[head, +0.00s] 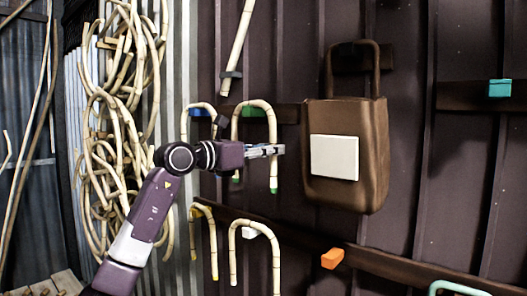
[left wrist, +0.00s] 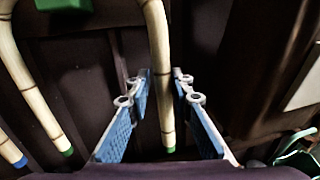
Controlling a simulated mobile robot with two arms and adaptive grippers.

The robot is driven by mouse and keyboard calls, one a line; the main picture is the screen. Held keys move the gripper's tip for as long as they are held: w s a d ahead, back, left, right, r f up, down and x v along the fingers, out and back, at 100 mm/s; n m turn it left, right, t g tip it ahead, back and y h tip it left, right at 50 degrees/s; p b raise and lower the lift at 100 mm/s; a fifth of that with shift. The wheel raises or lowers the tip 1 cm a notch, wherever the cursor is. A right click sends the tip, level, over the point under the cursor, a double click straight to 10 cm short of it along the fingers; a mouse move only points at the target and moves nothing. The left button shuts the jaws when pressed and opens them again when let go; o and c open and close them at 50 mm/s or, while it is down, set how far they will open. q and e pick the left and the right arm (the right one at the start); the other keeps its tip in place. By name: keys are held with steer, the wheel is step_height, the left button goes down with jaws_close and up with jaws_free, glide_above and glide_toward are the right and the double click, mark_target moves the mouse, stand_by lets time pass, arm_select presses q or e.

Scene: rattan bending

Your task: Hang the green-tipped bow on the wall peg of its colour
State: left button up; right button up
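The green-tipped bow (head: 272,150) is a pale jointed rattan arch with two green ends. It hangs upright with its crown over the green peg (head: 257,112) on the wall rail. My left gripper (head: 268,150) is at its right leg. In the left wrist view that leg (left wrist: 159,60) runs between the two blue-padded fingers, with dark gaps on both sides. The fingers are open. The other leg (left wrist: 38,100) is left of the gripper, and the green peg (left wrist: 62,5) shows between the legs. My right gripper is out of view.
A blue-tipped bow (head: 193,107) hangs close on the left. Yellow (head: 212,240) and white (head: 232,250) bows hang below. A brown bag (head: 370,195) is close on the right. The orange peg (head: 332,258) and teal peg (head: 500,88) are bare. Coiled rattan (head: 105,105) hangs at left.

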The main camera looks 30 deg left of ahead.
arm_select(q)
steer(key=shift+o, duration=1.3)
steer(key=shift+s, duration=0.15)
steer(key=v, duration=1.2)
steer(key=shift+a, duration=0.2)
steer(key=s+b, duration=0.7)
steer(key=s, duration=0.2)
steer(key=shift+a+b, duration=0.3)
